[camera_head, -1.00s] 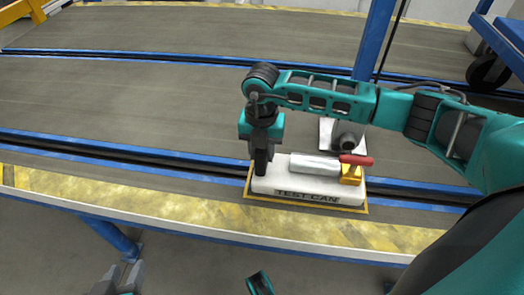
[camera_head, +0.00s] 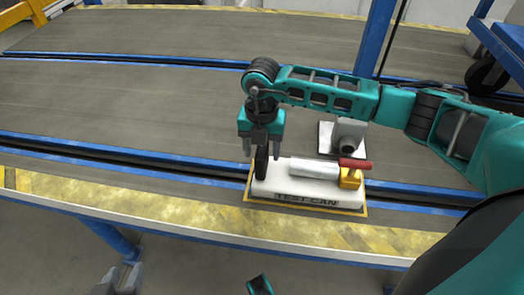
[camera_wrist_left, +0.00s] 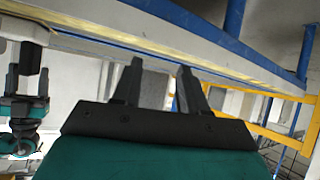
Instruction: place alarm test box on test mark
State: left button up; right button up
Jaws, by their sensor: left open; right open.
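The alarm test box is a white block (camera_head: 283,192) marked "TEST CAN". It carries a grey cylinder, a yellow valve with a red handle and an upright black grip (camera_head: 261,163). It sits flat inside the yellow-outlined test mark (camera_head: 247,199) on the conveyor-like table. My right gripper (camera_head: 261,146) is open above the box's left end, fingers either side of the grip's top. The left wrist view, upside down, also shows the right gripper (camera_wrist_left: 28,78) and the grip (camera_wrist_left: 31,57). My left gripper (camera_wrist_left: 160,80) is open and empty, low in front of the table.
A grey device on a white plate (camera_head: 328,140) stands just behind the box, partly hidden by my right arm. Blue rails (camera_head: 110,153) run along the table, with a yellow-striped front edge (camera_head: 130,205). A blue post (camera_head: 378,35) rises behind. The table's left is clear.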

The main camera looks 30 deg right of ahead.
notch_tip(320, 180, up, 10)
jog(key=shift+f+p, duration=0.25)
jog(key=shift+p, duration=0.85)
jog(key=shift+s+a, duration=0.1)
jog(key=shift+a, duration=0.15)
jog(key=s+a+n+g+y, duration=0.1)
jog(key=s+a+n+y, duration=0.1)
jog(key=s+a+y, duration=0.45)
jog(key=s+a+n+g+y, duration=0.1)
jog(key=a+y, duration=0.2)
jog(key=a, duration=0.7)
jog(key=a+r+m+t+y, duration=0.6)
jog(key=a+r+t+y, duration=0.1)
jog(key=r+y, duration=0.25)
jog(key=w+d+f+m+t+h, duration=0.4)
jog(key=d+f+m+t+h, duration=0.65)
jog(key=m, duration=0.75)
jog(key=s+d+f+m+g+h, duration=0.1)
jog(key=s+d+f, duration=0.1)
jog(key=s+f, duration=0.1)
jog(key=s+d+f+m+g+h, duration=0.2)
jog(key=s+f, duration=0.1)
jog(key=f, duration=0.2)
jog(key=s+d+f+m+g+h, duration=0.1)
jog(key=s+d+f+h, duration=0.1)
jog(key=s+f, duration=0.1)
jog(key=shift+s+d+f+m+g+h, duration=0.15)
jog(key=shift+f+m+g+h, duration=0.2)
jog(key=shift+f, duration=0.5)
